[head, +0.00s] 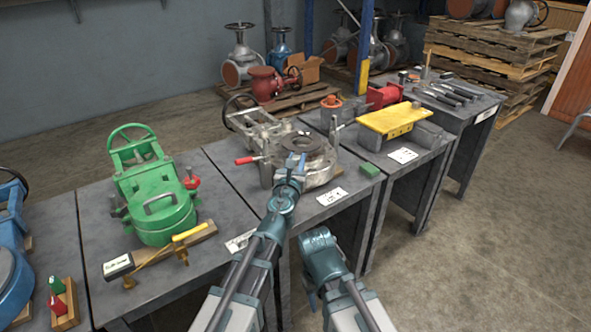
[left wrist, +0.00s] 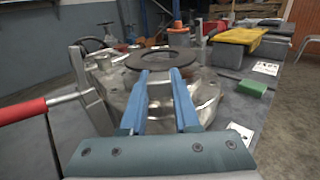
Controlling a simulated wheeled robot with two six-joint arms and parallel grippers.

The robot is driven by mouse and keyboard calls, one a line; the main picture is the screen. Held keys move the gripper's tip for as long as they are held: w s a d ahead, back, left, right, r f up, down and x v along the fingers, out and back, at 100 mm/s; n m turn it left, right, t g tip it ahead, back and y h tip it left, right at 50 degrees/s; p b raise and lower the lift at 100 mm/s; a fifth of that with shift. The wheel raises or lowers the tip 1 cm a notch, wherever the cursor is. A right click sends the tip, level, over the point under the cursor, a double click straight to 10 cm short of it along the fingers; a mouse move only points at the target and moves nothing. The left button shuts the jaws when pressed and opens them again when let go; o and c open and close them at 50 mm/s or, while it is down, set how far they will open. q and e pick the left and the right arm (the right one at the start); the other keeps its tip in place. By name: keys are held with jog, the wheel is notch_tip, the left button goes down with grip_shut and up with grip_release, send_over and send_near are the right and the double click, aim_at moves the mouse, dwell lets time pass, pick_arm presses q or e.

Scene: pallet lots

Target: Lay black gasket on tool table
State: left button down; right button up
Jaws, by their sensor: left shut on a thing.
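The black gasket (head: 301,144) is a flat dark ring over the metal valve body (head: 318,174) on the middle table. It lies nearly level in the left wrist view (left wrist: 160,58). My left gripper (head: 295,163) is shut on the gasket's near rim, its blue fingers (left wrist: 158,80) pointing away from me. I cannot tell whether the gasket still touches the valve body. The tool table (head: 479,111) is at the far right end of the row, with dark tools (head: 442,97) on it. My right arm is low in front of the tables, and its fingertips do not show.
A red-handled lever (head: 248,160) stands left of the valve body. A green block (head: 369,170) lies to its right. A yellow plate (head: 392,121) and a red part (head: 384,95) stand between there and the tool table. Green equipment (head: 157,200) fills the left table.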

aim_at(296, 169)
pick_arm(q)
notch_tip(296, 169, down, 3)
jog(key=shift+f+b, duration=0.1)
jog(key=shift+b, duration=1.15)
jog(key=c, duration=1.1)
grip_release()
jog(key=o, duration=0.5)
jog(key=shift+c, duration=0.2)
